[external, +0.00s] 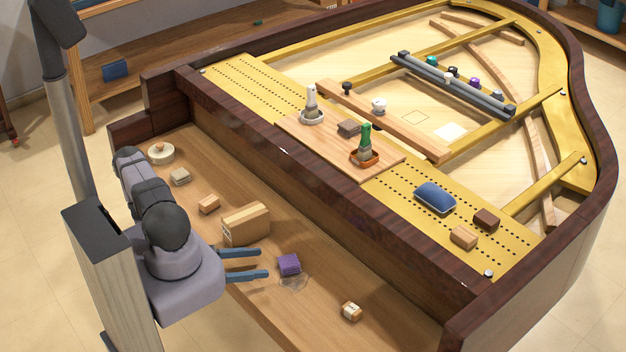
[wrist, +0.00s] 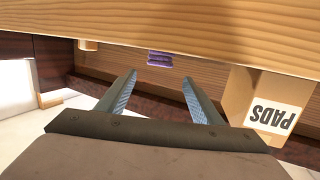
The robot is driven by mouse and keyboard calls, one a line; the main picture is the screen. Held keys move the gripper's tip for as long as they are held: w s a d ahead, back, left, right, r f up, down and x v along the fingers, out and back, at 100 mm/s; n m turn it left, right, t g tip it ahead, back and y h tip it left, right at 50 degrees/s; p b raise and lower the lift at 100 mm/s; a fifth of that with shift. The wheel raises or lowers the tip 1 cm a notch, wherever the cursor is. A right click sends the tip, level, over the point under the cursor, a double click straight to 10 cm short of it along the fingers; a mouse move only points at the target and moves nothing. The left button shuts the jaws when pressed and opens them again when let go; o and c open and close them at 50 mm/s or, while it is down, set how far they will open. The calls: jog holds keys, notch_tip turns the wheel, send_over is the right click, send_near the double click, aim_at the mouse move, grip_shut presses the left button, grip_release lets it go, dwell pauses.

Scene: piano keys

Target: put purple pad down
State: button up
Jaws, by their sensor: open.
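The purple pad (external: 289,264) is a small purple block on the wooden key bed, right of the cardboard box. It also shows in the wrist view (wrist: 160,58), beyond the gap between my fingers. My gripper (external: 265,262) has two blue fingers spread apart, with nothing between them. Its tips point at the pad and stop a little short of it. In the wrist view my gripper (wrist: 158,80) is open too. A faint clear outline (external: 293,283) lies by the pad's front edge; I cannot tell what it is.
A cardboard box (external: 245,224) labelled PADS in the wrist view (wrist: 268,108) stands close beside my fingers. A pale block (external: 351,311) lies to the right. The dark piano rail (external: 330,190) rises behind.

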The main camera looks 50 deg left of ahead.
jog(key=shift+v, duration=2.25)
